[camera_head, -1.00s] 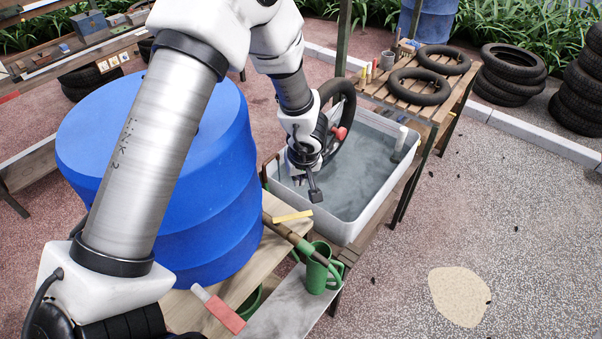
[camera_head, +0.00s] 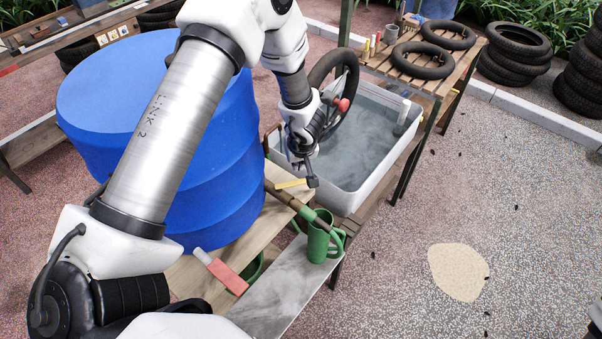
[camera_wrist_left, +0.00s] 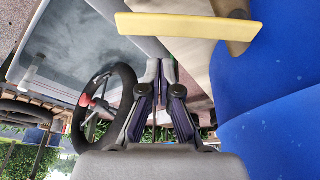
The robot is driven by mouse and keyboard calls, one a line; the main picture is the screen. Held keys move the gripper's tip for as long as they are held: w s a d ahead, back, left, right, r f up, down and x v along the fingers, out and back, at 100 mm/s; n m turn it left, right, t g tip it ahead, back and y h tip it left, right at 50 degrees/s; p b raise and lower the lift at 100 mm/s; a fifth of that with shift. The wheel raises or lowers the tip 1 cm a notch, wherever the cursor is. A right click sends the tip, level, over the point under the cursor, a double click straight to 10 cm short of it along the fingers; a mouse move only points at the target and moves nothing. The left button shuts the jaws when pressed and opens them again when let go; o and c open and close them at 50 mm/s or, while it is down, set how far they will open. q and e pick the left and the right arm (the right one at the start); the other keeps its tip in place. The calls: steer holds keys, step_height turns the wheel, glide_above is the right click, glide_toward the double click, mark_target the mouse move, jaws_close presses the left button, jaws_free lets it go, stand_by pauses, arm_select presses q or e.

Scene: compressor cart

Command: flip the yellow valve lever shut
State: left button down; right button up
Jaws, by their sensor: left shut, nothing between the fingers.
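The yellow valve lever (camera_head: 290,184) is a thin flat bar by a brown pipe (camera_head: 283,196) beside the blue barrel. In the left wrist view the lever (camera_wrist_left: 190,28) lies across the upper part of the picture, in front of the fingertips. My left gripper (camera_head: 312,181) is shut and empty, its dark tip at the right end of the lever in the head view. I cannot tell whether they touch. The shut fingers also show in the left wrist view (camera_wrist_left: 160,68). The lever's pivot is hard to make out. My right gripper is out of view.
The blue barrel (camera_head: 140,95) stands close on the left. A white water tub (camera_head: 345,200) lies behind the gripper, with a black tyre (camera_head: 345,75) at it. A green watering can (camera_head: 319,240) and a pink-and-white tool (camera_head: 222,272) are in front. Open ground is at right.

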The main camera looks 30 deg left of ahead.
mark_target(295, 184)
arm_select(q)
steer(key=shift+s+d+b, duration=0.15)
steer(key=shift+s+d, duration=0.25)
steer(key=shift+d, duration=0.25)
steer(key=shift+s+d+b, duration=0.15)
steer(key=shift+s+d, duration=0.2)
steer(key=shift+d, duration=0.25)
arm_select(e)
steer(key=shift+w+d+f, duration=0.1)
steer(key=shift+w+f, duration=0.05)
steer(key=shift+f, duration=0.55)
arm_select(q)
steer(key=shift+s+a, duration=0.1)
steer(key=shift+a, duration=0.05)
steer(key=shift+d+m, duration=0.25)
steer(key=shift+m, duration=0.05)
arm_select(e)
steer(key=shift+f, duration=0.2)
